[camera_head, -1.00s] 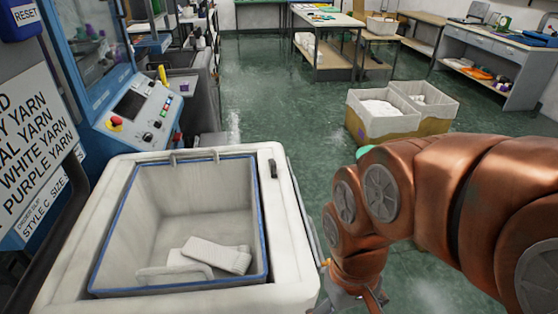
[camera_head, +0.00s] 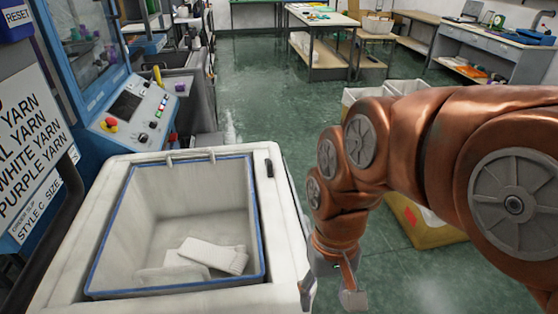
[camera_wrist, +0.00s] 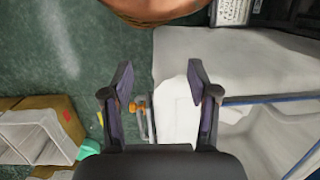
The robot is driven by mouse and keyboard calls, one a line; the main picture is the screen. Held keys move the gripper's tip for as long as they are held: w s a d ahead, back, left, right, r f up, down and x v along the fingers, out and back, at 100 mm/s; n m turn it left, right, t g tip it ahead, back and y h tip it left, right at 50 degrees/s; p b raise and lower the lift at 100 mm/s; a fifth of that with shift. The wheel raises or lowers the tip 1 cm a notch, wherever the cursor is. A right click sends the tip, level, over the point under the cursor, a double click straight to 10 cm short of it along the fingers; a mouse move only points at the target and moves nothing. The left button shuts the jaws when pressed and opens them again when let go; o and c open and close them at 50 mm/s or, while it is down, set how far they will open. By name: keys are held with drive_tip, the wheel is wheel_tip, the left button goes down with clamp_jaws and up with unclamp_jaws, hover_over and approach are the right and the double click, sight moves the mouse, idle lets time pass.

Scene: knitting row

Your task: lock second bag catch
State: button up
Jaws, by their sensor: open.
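A white bin (camera_head: 262,215) with a blue-edged grey liner bag (camera_head: 127,225) stands in the head view. Two small metal catches, the left one (camera_head: 171,161) and the right one (camera_head: 211,155), sit on the far rim. I cannot tell whether either is locked. A small black piece (camera_head: 270,169) is on the rim's right side. My gripper (camera_head: 330,292) is open and empty beside the bin's right side. In the wrist view, the bin's white side (camera_wrist: 178,110) shows beyond and between my open fingers (camera_wrist: 163,82), with a metal rail (camera_wrist: 145,118) and an orange fitting.
White knitted pieces (camera_head: 212,255) lie in the bag. A blue machine with a control panel (camera_head: 140,108) stands behind the bin at left. A box with a yellow base (camera_head: 428,226) stands on the floor at right, partly hidden by my arm. Green floor lies open behind.

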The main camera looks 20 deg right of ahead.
drive_tip(key=w+r+m, duration=0.1)
drive_tip(key=w, duration=0.2)
drive_tip(key=w+a+r+m+y, duration=0.1)
drive_tip(key=w+r, duration=0.1)
drive_tip(key=w, duration=0.2)
drive_tip(key=w+a+r+m+y, duration=0.1)
drive_tip(key=w, duration=0.3)
drive_tip(key=shift+w+a+r+m, duration=0.1)
drive_tip(key=shift+a+r+m, duration=0.15)
drive_tip(key=shift+m, duration=0.15)
drive_tip(key=c, duration=1)
drive_tip(key=w+r+m+y, duration=0.1)
drive_tip(key=w, duration=0.3)
drive_tip(key=w+d+r+m+y, duration=0.1)
drive_tip(key=w+m, duration=0.1)
drive_tip(key=w, duration=0.2)
drive_tip(key=w+r+m+y, duration=0.1)
drive_tip(key=w, duration=0.3)
drive_tip(key=shift+w+d+m+t, duration=0.15)
drive_tip(key=shift+d+m+t, duration=0.15)
drive_tip(key=shift+d, duration=0.05)
clamp_jaws()
drive_tip(key=w+d+f+m+t+y, duration=0.2)
drive_tip(key=w+d+m, duration=0.7)
drive_tip(key=w+d, duration=0.7)
drive_tip(key=shift+w+d+f+m+y, duration=0.4)
drive_tip(key=shift+f+y, duration=0.2)
